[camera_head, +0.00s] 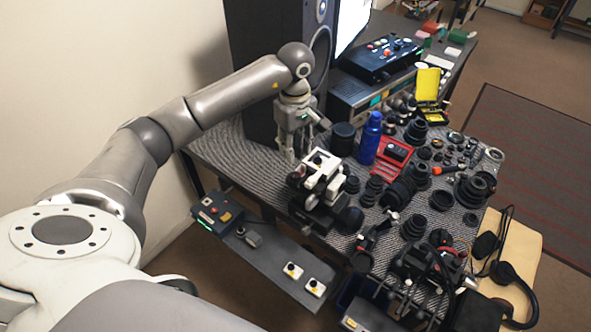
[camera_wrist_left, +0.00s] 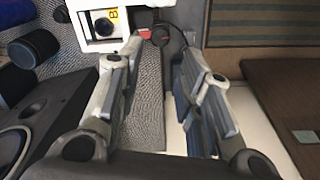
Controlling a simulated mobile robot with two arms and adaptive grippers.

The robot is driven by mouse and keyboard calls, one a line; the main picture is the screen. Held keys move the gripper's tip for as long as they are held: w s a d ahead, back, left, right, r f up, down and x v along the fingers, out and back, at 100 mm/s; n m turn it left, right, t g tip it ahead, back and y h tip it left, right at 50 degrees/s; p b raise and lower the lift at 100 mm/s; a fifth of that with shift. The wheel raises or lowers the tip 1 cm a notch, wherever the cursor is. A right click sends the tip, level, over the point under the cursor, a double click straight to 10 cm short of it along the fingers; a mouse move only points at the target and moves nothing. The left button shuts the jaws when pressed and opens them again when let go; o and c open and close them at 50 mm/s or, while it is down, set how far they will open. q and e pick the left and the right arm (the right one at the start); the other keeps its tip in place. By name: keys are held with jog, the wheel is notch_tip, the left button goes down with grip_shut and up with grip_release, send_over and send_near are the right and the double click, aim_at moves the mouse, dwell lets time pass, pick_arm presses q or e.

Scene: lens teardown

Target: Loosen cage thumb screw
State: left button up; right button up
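A white cage-like fixture (camera_head: 318,177) stands on a black base near the front left edge of the ribbed table mat. Part of it shows at the top of the left wrist view (camera_wrist_left: 92,22), with a round dark opening and a yellow mark. Small dark knobs sit around it, but I cannot tell which one is the thumb screw. My left gripper (camera_head: 300,146) points down just behind and left of the fixture, apart from it. In the left wrist view its fingers (camera_wrist_left: 154,62) are spread with nothing between them. My right gripper is not in view.
A tall black speaker (camera_head: 289,60) stands close behind my left gripper. A blue bottle (camera_head: 370,138), a red tray (camera_head: 392,158) and many dark lens parts crowd the table to the right. A narrow shelf with switches (camera_head: 268,252) lies in front. Bare mat shows left of the fixture.

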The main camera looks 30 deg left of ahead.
aim_at(295, 174)
pick_arm(q)
notch_tip(295, 174, down, 8)
jog(key=p, duration=0.3)
jog(key=shift+f, duration=0.25)
jog(key=shift+f+p, duration=0.3)
jog(key=shift+f, duration=0.25)
grip_shut()
